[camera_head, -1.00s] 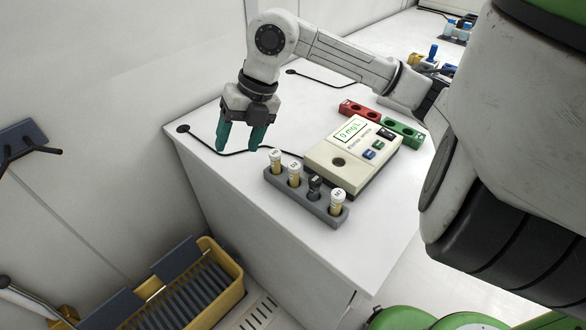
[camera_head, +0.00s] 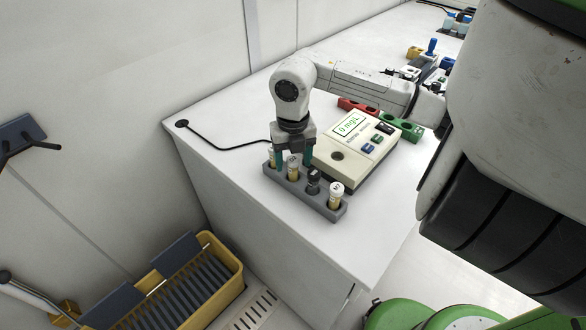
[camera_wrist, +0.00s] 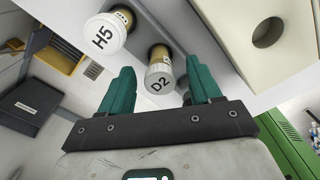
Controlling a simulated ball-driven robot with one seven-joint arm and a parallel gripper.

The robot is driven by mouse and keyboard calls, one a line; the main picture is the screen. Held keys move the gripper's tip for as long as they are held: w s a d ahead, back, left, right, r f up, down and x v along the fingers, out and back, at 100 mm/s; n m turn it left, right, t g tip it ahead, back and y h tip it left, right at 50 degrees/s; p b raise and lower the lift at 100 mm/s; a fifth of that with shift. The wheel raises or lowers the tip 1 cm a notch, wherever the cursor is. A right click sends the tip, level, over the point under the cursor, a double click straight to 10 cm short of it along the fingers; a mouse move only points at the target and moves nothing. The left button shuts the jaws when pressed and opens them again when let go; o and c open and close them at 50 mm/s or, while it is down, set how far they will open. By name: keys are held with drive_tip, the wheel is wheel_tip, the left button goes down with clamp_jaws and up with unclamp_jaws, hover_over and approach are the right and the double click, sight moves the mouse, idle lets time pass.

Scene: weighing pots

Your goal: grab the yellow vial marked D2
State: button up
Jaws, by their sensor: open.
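The vial marked D2 (camera_wrist: 160,72) stands upright in the grey rack (camera_head: 321,209), with a pale cap and yellow contents. In the head view D2 (camera_head: 293,170) is second from the left in the rack. My gripper (camera_head: 290,161) is over the rack's left end, pointing down. Its teal fingers are open, one on either side of D2.
A white-capped vial marked H5 (camera_wrist: 107,34) stands beside D2, close to my left finger in the wrist view. A cream meter (camera_head: 350,170) stands right behind the rack.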

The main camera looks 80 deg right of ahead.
drive_tip(key=shift+f, duration=1.25)
drive_tip(key=shift+c, duration=0.4)
drive_tip(key=c, duration=1)
